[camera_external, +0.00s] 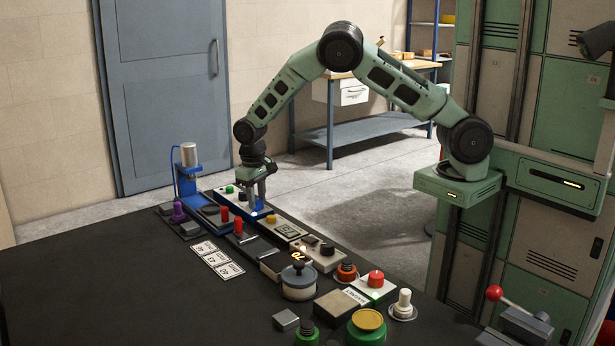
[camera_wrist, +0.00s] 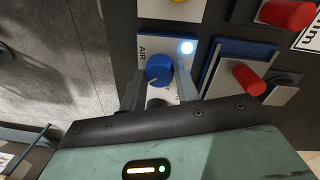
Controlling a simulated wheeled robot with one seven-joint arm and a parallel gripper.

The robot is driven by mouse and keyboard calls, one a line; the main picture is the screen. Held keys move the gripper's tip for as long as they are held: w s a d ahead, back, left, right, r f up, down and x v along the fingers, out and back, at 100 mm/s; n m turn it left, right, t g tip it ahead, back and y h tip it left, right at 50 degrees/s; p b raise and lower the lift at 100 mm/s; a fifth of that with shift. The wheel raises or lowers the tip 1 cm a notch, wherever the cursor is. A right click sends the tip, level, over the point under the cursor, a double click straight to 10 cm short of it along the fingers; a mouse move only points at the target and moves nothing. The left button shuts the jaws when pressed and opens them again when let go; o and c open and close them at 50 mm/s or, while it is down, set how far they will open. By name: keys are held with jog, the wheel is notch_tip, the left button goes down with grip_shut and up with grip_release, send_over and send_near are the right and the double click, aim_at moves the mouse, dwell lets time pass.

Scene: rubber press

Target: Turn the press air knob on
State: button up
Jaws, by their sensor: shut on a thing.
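The press air knob (camera_wrist: 158,67) is a round blue knob on a pale plate marked AIR in the wrist view. A round light (camera_wrist: 187,47) beside it glows bluish white. My gripper (camera_wrist: 158,84) has one finger on each side of the knob and is shut on it. In the external view my gripper (camera_external: 258,202) points down at the row of small panels at the far side of the dark table, and the knob is mostly hidden there by the fingers.
Red knobs (camera_wrist: 249,79) on neighbouring panels stand close to the right in the wrist view. A blue press stand (camera_external: 188,172) is left of my gripper in the external view. Several panels and buttons run toward the front right. The left of the table (camera_external: 100,290) is clear.

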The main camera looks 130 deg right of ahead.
dwell(0.3)
jog(key=o, duration=1)
jog(key=shift+r, duration=0.1)
jog(key=r+b, duration=0.1)
jog(key=r, duration=0.4)
jog(key=r+b, duration=0.1)
jog(key=r, duration=0.5)
jog(key=w+r+b, duration=0.1)
jog(key=r, duration=0.5)
jog(key=shift+a+r, duration=0.15)
